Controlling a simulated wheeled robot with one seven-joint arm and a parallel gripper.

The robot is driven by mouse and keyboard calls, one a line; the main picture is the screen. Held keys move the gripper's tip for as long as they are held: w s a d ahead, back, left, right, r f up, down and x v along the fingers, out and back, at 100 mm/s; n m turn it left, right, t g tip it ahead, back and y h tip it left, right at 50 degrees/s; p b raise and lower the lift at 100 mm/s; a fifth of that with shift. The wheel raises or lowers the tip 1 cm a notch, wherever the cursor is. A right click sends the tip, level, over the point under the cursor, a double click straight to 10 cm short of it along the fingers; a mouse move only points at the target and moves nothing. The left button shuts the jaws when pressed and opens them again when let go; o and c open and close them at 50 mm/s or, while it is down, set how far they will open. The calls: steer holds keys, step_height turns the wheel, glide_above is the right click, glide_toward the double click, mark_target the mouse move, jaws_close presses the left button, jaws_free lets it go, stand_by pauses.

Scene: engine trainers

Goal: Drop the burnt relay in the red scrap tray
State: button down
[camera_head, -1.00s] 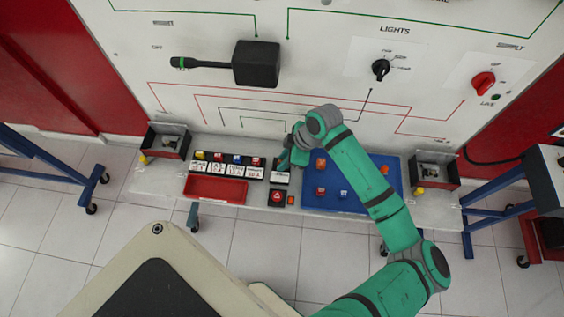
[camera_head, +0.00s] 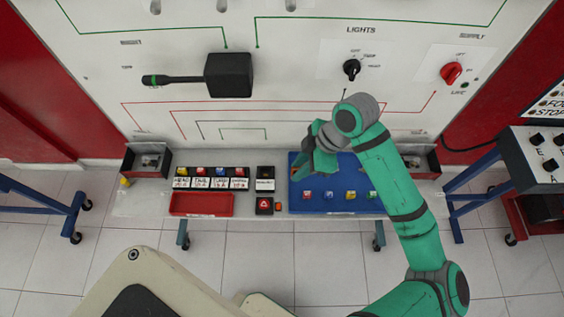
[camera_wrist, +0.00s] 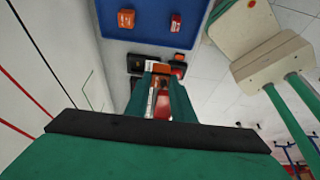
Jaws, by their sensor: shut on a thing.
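The red scrap tray (camera_head: 201,212) lies at the front of the bench in the head view, below the row of fuses. My gripper (camera_head: 305,172) is over the left part of the blue tray, to the right of the scrap tray and apart from it. In the wrist view its fingers (camera_wrist: 161,75) are shut on a small orange-topped thing (camera_wrist: 161,68), seemingly the relay. My fingers hide most of it, so burn marks cannot be told. A bit of red, seemingly the scrap tray, shows between the fingers in the wrist view.
The blue tray (camera_head: 296,210) holds several small coloured parts. A black socket block (camera_head: 265,172) and a red hazard switch (camera_head: 264,205) stand between the two trays. Labelled fuses (camera_head: 210,177) line the bench behind the scrap tray. The upright panel rises behind.

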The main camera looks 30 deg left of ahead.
steer(key=s+v, duration=0.1)
steer(key=v, duration=0.6)
steer(key=shift+s+d+r, duration=0.25)
steer(key=shift+r, duration=0.15)
stand_by(0.7)
